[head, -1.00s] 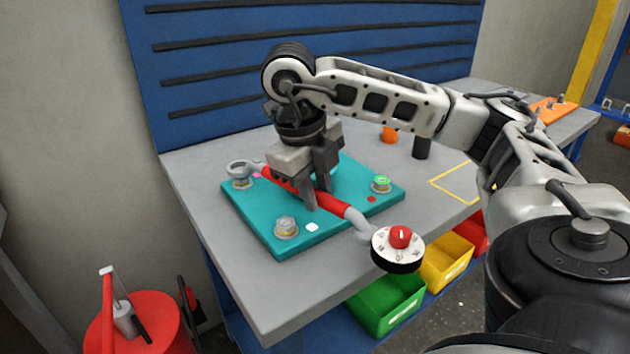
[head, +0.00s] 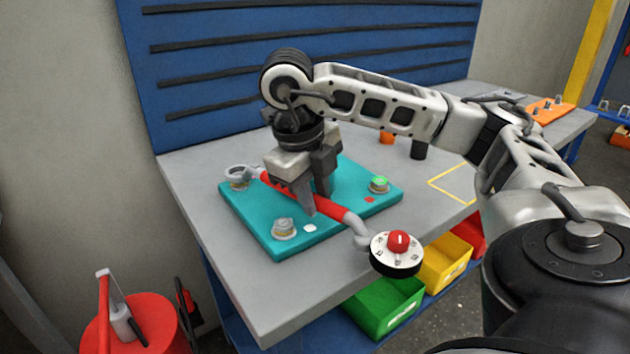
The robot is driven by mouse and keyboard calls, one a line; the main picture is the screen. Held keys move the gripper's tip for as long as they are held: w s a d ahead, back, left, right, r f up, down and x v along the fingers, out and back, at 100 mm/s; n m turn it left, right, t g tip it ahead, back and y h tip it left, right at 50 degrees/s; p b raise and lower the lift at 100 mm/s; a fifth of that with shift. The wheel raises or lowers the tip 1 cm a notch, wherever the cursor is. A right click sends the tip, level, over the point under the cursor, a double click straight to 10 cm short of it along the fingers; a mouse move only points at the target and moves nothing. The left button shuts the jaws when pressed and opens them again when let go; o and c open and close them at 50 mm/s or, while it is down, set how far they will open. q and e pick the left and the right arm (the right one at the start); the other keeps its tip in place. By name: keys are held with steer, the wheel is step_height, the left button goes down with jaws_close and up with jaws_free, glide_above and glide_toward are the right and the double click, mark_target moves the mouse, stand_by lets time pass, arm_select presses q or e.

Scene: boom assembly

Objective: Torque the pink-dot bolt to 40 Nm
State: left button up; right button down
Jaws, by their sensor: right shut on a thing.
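The torque wrench has a red handle (head: 335,208), a ring head (head: 241,172) at its left end and a white dial with a red knob (head: 397,246) at its right end. My right gripper (head: 317,203) is shut on the red handle above the teal plate (head: 345,212). The ring head is at the back-left bolt (head: 238,185); I cannot tell whether it is fully seated. No pink dot shows now; the wrench covers the spot beside that bolt. My left gripper is not in view.
A front bolt (head: 284,229) has a white mark (head: 310,228); a green-topped bolt (head: 379,184) has a red mark (head: 369,199). An orange cup-like item (head: 386,138) and dark cylinder (head: 419,149) stand behind. The yellow-outlined area (head: 455,183) is empty.

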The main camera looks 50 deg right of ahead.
steer(key=shift+b+x, duration=0.6)
steer(key=shift+x, duration=0.2)
steer(key=shift+w+a, duration=0.1)
steer(key=shift+a, duration=0.15)
stand_by(0.6)
steer(key=shift+a+r+p, duration=0.1)
steer(key=shift+a+p, duration=0.25)
steer(key=shift+w+a+m+p, duration=0.1)
steer(key=shift+a+m+p, duration=0.7)
steer(key=shift+a, duration=0.25)
steer(key=shift+w+a+g+p, duration=0.1)
steer(key=shift+a+g+p, duration=0.2)
steer(key=shift+a, duration=0.05)
steer(key=shift+w+a+m+p, duration=0.25)
steer(key=shift+a+m+p, duration=0.5)
steer(key=shift+a, duration=0.25)
